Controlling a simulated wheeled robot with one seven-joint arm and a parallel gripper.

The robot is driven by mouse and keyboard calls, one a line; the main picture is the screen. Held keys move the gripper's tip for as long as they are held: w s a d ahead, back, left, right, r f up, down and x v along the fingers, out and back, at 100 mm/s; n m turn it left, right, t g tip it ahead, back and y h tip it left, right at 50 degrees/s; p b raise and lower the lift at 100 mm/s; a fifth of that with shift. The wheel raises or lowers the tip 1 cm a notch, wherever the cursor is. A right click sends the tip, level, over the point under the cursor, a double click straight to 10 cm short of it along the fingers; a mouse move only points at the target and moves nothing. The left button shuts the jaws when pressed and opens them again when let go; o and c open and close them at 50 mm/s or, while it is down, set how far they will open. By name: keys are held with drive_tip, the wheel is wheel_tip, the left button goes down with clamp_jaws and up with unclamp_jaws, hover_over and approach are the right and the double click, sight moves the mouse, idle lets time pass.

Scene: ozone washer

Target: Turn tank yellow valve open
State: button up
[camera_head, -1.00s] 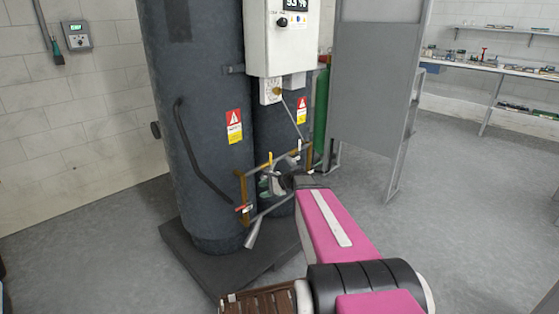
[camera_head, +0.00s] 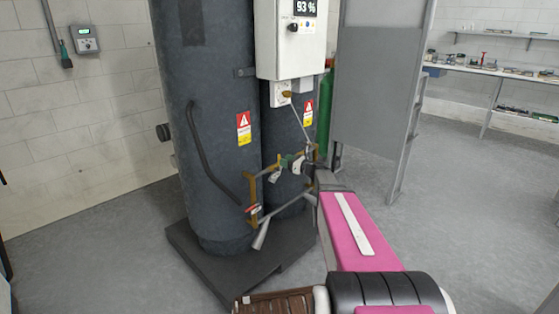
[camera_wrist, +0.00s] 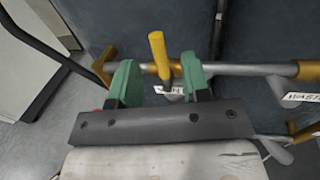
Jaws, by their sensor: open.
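The yellow valve handle (camera_wrist: 160,55) stands out from a grey pipe in the wrist view. It lies between the two green fingers of my gripper (camera_wrist: 157,80), with a gap on each side. My gripper is open. A white tag behind the handle is partly hidden by the gripper. In the head view my gripper (camera_head: 291,162) is at the upper pipe in front of the dark tanks (camera_head: 212,130). The handle is too small there to tell apart clearly.
The grey pipe (camera_wrist: 235,70) runs across to brass fittings (camera_wrist: 308,70). A second tagged lever (camera_wrist: 278,88) hangs to the right. A white control box (camera_head: 290,45) is above, and a grey panel (camera_head: 375,90) stands to the right. The floor at right is clear.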

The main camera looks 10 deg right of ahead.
sight(279, 169)
drive_tip(key=shift+x, duration=2.15)
clamp_jaws()
